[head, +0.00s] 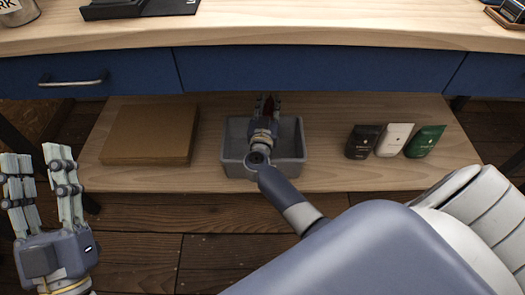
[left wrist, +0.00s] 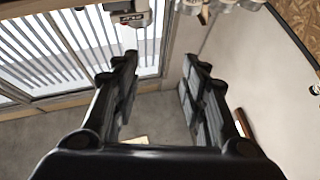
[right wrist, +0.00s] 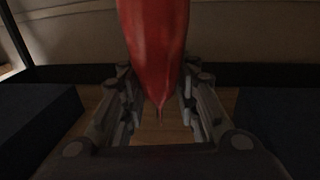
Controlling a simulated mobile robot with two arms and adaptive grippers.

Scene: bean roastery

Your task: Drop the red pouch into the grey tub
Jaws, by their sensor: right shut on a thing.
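The red pouch (right wrist: 152,45) is held between the fingers of my right gripper (right wrist: 155,100) in the right wrist view. In the head view only a small dark red part of the pouch (head: 268,108) shows between the fingertips. The grey tub (head: 293,170) stands on the low wooden shelf. My right gripper (head: 267,105) is over the tub in the head view, with the wrist in front of it hiding part of the tub. How high the pouch is above the tub floor I cannot tell. My left gripper (head: 40,175) is open and empty, far left of the tub.
A flat brown box (head: 150,135) lies left of the tub. A black pouch (head: 362,142), a white pouch (head: 394,140) and a green pouch (head: 425,141) stand to its right. The blue drawer front (head: 270,70) and wooden counter (head: 270,28) overhang the shelf.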

